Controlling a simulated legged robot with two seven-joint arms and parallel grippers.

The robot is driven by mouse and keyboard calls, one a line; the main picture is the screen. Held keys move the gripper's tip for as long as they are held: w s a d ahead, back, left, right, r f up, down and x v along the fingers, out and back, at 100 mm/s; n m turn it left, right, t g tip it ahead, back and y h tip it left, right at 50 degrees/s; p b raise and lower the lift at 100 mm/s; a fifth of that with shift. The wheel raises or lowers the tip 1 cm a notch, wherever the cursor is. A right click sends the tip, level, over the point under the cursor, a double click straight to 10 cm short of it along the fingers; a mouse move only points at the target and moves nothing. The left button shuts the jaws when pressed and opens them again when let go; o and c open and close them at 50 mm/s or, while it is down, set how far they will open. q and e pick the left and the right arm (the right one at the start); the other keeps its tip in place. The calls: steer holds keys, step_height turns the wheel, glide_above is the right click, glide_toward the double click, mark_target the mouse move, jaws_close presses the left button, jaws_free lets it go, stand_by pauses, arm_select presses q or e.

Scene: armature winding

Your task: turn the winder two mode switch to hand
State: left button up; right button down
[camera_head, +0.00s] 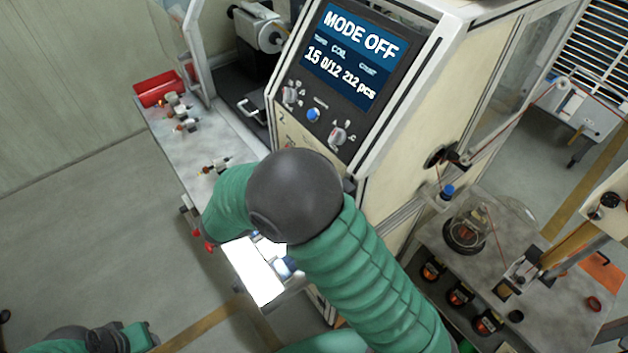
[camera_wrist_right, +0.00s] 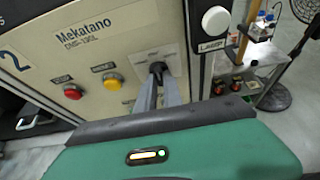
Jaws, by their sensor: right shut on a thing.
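The winder two mode switch (camera_wrist_right: 157,67) is a small black knob on a pale square plate, on the front panel of the cream machine marked 2 in the right wrist view. My right gripper (camera_wrist_right: 160,82) is shut on this knob, its two grey fingers reaching up from below. The fingers partly hide the knob, and its exact pointing direction is hard to tell. In the head view, the machine's screen (camera_head: 350,50) reads MODE OFF. My right arm hides the switch and right gripper there. Part of my left arm shows at the bottom left, without its gripper.
A yellow button (camera_wrist_right: 112,81) and a red button (camera_wrist_right: 72,91) sit left of the switch. A white round lamp (camera_wrist_right: 215,20) is at the panel's right edge. A red bin (camera_head: 158,88) stands on the side table. Knobs (camera_head: 338,134) sit below the screen.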

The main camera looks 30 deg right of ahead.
steer(key=shift+w+d+r+n+g+h+p, duration=0.1)
steer(key=shift+w+n+g+h+p, duration=0.1)
steer(key=shift+n+g+p, duration=0.75)
steer(key=shift+w+a+r+n+g+h+p, duration=0.15)
steer(key=shift+n+g+p, duration=0.35)
steer(key=shift+n+p, duration=0.7)
steer(key=shift+w+d+f+n+g+h+p, duration=0.15)
steer(key=shift+n+g+h+p, duration=0.1)
steer(key=shift+n+g+p, duration=0.7)
steer(key=shift+p, duration=0.3)
